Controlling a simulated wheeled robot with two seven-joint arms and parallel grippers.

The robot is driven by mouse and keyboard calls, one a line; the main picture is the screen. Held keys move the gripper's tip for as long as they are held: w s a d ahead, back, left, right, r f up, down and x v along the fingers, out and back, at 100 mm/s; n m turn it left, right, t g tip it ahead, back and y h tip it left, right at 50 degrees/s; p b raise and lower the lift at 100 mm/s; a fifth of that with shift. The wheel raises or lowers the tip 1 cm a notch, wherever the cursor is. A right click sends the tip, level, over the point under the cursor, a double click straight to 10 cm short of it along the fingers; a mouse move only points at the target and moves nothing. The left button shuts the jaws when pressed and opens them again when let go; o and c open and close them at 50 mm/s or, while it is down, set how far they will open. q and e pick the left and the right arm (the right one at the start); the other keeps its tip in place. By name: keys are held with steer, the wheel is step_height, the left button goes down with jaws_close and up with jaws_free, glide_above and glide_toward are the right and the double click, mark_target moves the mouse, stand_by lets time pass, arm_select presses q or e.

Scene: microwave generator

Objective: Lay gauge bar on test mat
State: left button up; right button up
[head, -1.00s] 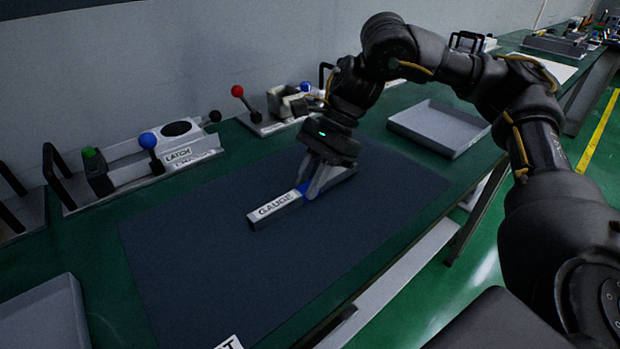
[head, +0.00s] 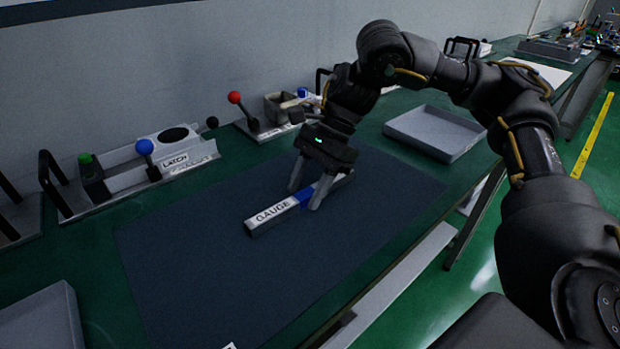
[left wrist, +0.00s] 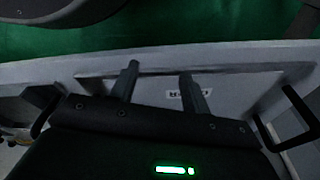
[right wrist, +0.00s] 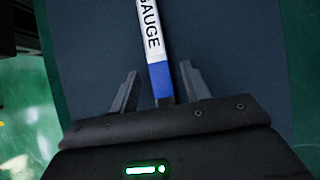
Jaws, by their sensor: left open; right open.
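The gauge bar (head: 272,213) is a long light-grey bar with a white GAUGE label and a blue band. It lies on the dark test mat (head: 190,260), near the mat's middle. My right gripper (head: 305,197) is open and straddles the bar at the blue band. In the right wrist view the bar (right wrist: 151,40) runs between the two spread fingers (right wrist: 160,88), with a gap on each side. My left gripper (left wrist: 157,72) shows only in the left wrist view. It is open and empty, away from the mat, over a pale surface.
Along the wall stand a LATCH fixture (head: 178,160) with a blue-knobbed lever and a red-knobbed lever unit (head: 240,110). A grey tray (head: 437,130) lies beyond the mat at right. Another grey tray (head: 45,315) is at lower left. The mat's near part is bare.

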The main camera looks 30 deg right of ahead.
steer(key=shift+r, duration=0.15)
steer(key=v, duration=0.5)
steer(key=shift+w+p, duration=0.1)
steer(key=shift+p, duration=0.2)
arm_select(q)
steer(key=s+a+f+p, duration=0.2)
steer(key=s+f, duration=0.2)
steer(key=f, duration=0.2)
steer(key=shift+s+a+f+g, duration=0.2)
steer(key=shift+s+f+g, duration=0.05)
steer(key=shift+f+g, duration=0.1)
arm_select(e)
steer(key=shift+v, duration=2.8)
